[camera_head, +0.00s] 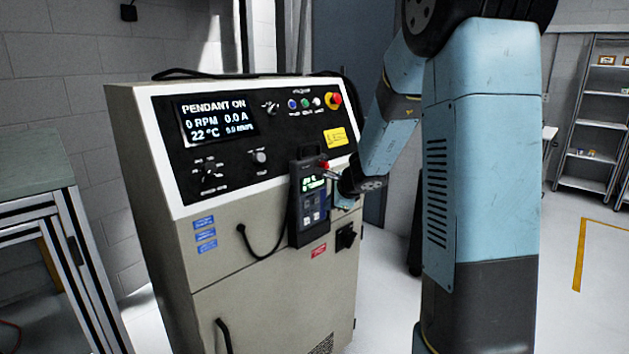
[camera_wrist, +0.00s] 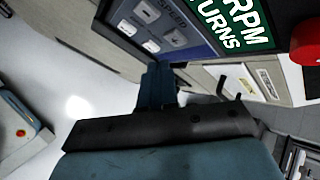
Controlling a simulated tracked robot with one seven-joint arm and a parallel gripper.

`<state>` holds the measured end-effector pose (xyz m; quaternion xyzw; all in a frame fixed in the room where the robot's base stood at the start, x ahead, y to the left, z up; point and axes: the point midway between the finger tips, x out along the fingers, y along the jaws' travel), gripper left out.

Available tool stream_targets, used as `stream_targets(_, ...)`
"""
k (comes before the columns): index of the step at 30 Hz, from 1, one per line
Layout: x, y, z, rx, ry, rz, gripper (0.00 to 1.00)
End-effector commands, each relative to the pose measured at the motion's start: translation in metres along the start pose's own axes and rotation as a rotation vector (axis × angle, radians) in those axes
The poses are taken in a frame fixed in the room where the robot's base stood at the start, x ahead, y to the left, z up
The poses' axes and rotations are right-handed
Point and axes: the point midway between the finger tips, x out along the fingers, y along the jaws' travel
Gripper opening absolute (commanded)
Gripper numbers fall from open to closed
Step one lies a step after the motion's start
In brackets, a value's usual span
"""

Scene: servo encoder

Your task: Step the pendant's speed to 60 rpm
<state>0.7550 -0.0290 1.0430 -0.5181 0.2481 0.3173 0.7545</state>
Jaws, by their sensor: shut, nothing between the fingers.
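The pendant (camera_head: 308,205) is a dark handheld box hanging on the front of the beige control cabinet (camera_head: 255,290). It has a small lit green screen, a blue keypad and a red button (camera_head: 324,164) on top. In the wrist view its green screen (camera_wrist: 243,22) shows "RPM" and "TURNS"; the number is cut off. Light keys (camera_wrist: 147,12) sit on its blue keypad, and the red button (camera_wrist: 306,42) is at the right edge. My gripper (camera_head: 328,176) is shut and empty at the pendant's upper right. I cannot tell whether it touches the pendant.
The cabinet display (camera_head: 215,118) reads "PENDANT ON", 0 RPM, 0.0 A and 22 °C. Knobs, coloured buttons and a red emergency stop (camera_head: 334,99) are on the panel. A black cable loops left of the pendant. A bench (camera_head: 40,205) stands at left; floor is open at right.

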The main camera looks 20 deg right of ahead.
Motion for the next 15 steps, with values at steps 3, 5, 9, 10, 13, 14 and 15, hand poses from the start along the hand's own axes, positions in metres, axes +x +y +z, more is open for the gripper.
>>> stream_targets(3,-0.007,0.005,-0.005,0.002,0.0,-0.001,0.0)
stream_targets(5,-0.011,0.007,-0.008,0.001,0.0,0.0,0.0)
stream_targets(9,-0.018,0.013,-0.013,0.001,0.0,0.0,0.0)
stream_targets(10,-0.02,0.014,-0.014,0.001,0.0,-0.001,0.0)
stream_targets(13,-0.025,0.019,-0.018,0.001,0.0,0.0,0.0)
stream_targets(14,-0.027,0.02,-0.02,0.0,0.0,0.0,0.0)
stream_targets(15,-0.029,0.021,-0.021,0.001,0.0,0.001,0.0)
